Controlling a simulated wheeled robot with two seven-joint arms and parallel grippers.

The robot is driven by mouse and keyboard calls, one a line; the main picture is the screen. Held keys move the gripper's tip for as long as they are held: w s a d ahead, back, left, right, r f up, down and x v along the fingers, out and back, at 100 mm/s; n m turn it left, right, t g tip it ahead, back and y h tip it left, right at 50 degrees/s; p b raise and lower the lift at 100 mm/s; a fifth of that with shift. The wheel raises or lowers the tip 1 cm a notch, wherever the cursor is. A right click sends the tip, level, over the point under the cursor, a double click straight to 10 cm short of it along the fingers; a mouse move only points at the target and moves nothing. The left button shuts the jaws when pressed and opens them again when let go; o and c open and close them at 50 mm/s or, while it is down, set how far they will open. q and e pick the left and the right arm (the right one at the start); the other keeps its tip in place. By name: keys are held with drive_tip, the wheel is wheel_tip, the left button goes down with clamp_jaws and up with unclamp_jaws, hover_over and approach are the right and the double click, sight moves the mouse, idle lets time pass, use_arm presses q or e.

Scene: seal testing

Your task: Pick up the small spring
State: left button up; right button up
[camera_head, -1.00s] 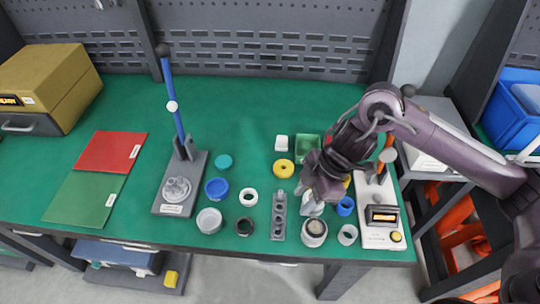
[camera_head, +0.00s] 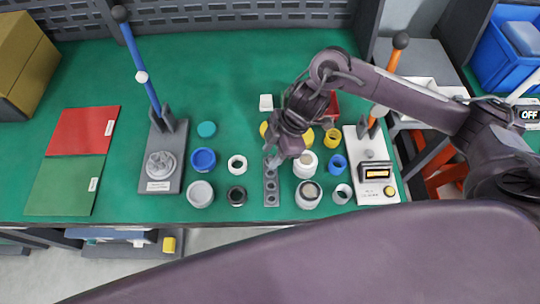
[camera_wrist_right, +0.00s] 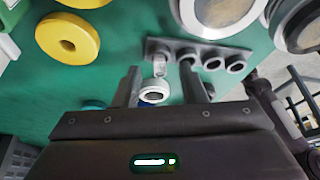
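The grey holder strip (camera_head: 271,187) with a row of round holes lies on the green table, and it also shows in the right wrist view (camera_wrist_right: 212,50). A small pale coil that looks like the small spring (camera_wrist_right: 160,66) stands at the strip's end, between the fingers as seen in the right wrist view. My right gripper (camera_wrist_right: 162,88) is open, its two fingers apart, with nothing visibly held. In the head view my right gripper (camera_head: 275,155) is over the far end of the strip and hides the spring. My left gripper is out of view.
A white ring (camera_head: 237,158) and a black ring (camera_head: 237,197) lie left of the strip. White cups (camera_head: 307,195) stand close on its right. A yellow ring (camera_wrist_right: 68,36) shows in the wrist view. A blue-handled press (camera_head: 165,183) and a white tester (camera_head: 377,192) flank the area.

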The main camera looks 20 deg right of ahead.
drive_tip(key=shift+f, duration=0.15)
clamp_jaws()
idle(0.4)
